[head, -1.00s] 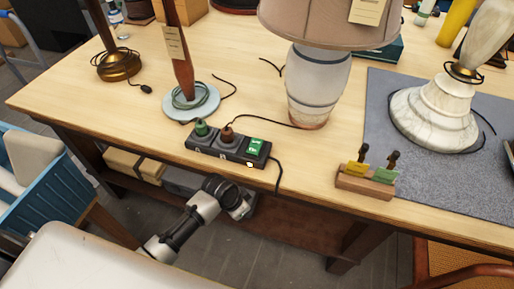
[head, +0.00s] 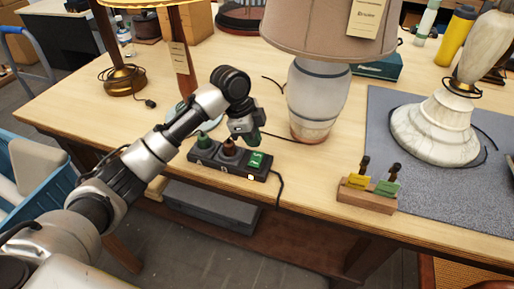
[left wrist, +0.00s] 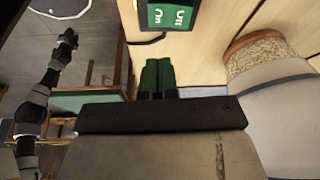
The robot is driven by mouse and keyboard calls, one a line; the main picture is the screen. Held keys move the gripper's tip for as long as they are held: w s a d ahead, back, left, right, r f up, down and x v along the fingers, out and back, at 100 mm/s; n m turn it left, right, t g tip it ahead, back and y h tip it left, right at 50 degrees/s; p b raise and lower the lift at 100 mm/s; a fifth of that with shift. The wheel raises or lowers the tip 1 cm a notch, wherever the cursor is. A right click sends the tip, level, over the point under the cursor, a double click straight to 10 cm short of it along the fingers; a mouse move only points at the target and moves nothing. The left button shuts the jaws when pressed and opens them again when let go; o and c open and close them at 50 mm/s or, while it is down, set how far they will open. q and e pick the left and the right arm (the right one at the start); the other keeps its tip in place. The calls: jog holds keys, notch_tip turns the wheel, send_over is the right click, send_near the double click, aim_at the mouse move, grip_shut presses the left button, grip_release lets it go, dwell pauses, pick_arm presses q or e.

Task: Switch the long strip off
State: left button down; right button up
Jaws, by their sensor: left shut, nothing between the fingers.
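The long strip (head: 205,157) is a dark power strip on the table near its front edge, holding a green plug (head: 203,141) and a brown plug (head: 228,147). At its right end is a green rocker switch (head: 257,159), with a small orange light beside it. The switch, with On and Off lettering, also shows at the top of the left wrist view (left wrist: 167,14). My left gripper (head: 254,138) is shut and empty, just behind and above the switch end. Its green fingertips (left wrist: 158,66) appear apart from the switch. An arm, apparently my right, shows small in the left wrist view; its gripper (left wrist: 68,38) is unclear.
A lamp with a grey-white base (head: 316,100) stands close behind and right of the strip. A dark cord hangs from the strip's right end. A wooden tag holder (head: 366,201) and a marble lamp base (head: 433,128) are further right. Bare table lies between.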

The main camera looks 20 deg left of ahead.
pick_arm(q)
notch_tip(320, 180, up, 6)
jog(key=m, duration=0.1)
send_over(259, 154)
jog(key=s+a, duration=0.1)
jog(key=a, duration=0.2)
jog(key=shift+a+r, duration=0.25)
jog(key=shift+r, duration=0.35)
jog(key=shift+f, duration=0.1)
jog(key=x, duration=0.4)
jog(key=p+x, duration=0.1)
jog(key=x, duration=0.7)
jog(key=shift+a+f+p, duration=0.2)
jog(key=shift+a+p, duration=0.05)
jog(key=shift+p, duration=0.15)
jog(key=shift+f, duration=0.75)
jog(key=shift+w+f, duration=0.15)
jog(key=shift+f, duration=0.15)
